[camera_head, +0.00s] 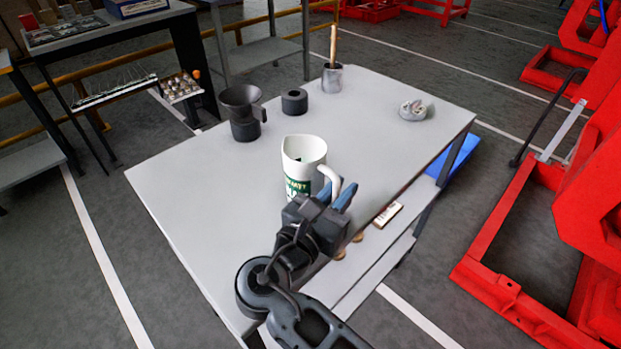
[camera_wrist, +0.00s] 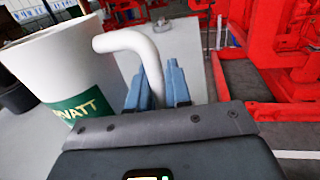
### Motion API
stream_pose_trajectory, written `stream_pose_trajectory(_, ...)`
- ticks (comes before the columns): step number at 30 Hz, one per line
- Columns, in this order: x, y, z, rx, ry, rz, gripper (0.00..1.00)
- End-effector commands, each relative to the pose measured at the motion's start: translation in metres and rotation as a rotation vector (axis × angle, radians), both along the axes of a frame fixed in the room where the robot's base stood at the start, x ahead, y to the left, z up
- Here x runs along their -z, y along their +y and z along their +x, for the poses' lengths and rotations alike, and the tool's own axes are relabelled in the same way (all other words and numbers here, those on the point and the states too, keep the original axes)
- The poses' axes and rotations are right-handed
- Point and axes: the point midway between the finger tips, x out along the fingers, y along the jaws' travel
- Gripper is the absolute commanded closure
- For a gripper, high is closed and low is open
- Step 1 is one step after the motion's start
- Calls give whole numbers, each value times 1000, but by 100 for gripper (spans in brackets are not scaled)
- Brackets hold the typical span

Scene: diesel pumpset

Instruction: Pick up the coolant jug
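The coolant jug (camera_head: 303,160) is a white open-topped jug with a green label, upright at the table's front middle in the head view. It fills the left of the wrist view (camera_wrist: 62,68), its curved handle (camera_wrist: 150,62) reaching toward my gripper (camera_wrist: 156,78). The two blue fingers stand on either side of the handle's lower part, close together with the handle filling the gap. In the head view my gripper (camera_head: 336,192) is at the handle on the jug's right. My gripper hides the jug's lower edge there, so I cannot tell whether it rests on the table.
On the grey table (camera_head: 200,190) stand a dark funnel-topped jug (camera_head: 243,112), a dark ring (camera_head: 294,102), a cup with a stick (camera_head: 332,78) and a small metal part (camera_head: 413,110). Red machine frames (camera_head: 500,265) stand on the right. The table's left part is clear.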

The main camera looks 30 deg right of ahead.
Motion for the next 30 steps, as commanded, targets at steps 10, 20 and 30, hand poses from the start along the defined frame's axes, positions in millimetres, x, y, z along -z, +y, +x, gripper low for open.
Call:
stream_pose_trajectory(10,0,0,0,0,0,0,100)
stream_pose_trajectory(20,-1,0,0,0,-2,0,100)
stream_pose_trajectory(30,-12,0,0,0,-3,1,100)
